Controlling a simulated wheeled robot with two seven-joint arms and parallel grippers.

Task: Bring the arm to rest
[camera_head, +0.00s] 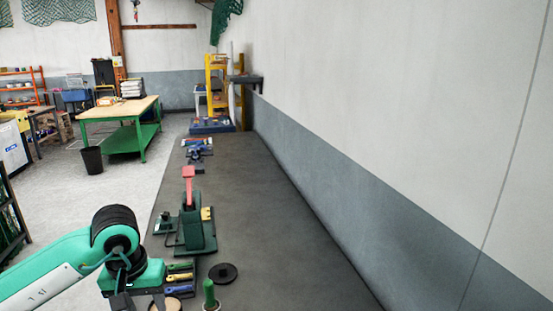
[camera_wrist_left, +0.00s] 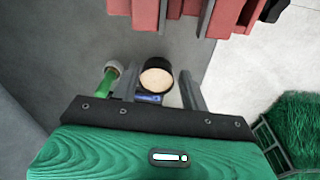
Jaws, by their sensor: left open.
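My left arm comes in from the left in the head view, green with black joint rings. Its gripper (camera_head: 140,299) is at the bottom edge, over the near left side of the dark bench top (camera_head: 265,225), and partly cut off. In the left wrist view its two grey fingers (camera_wrist_left: 160,88) stand apart. Between and beyond them is a black round container with a tan top (camera_wrist_left: 156,78), with a small blue item (camera_wrist_left: 148,98) beside it. I cannot tell how far below the fingers these are. My right arm and gripper are not in view.
A green device with a red handle (camera_head: 188,172) stands ahead of the gripper. Tools with coloured handles (camera_head: 180,278), a black disc (camera_head: 223,273) and a green-handled item (camera_head: 209,292) are close on the right. The bench is clear towards the wall (camera_head: 350,170).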

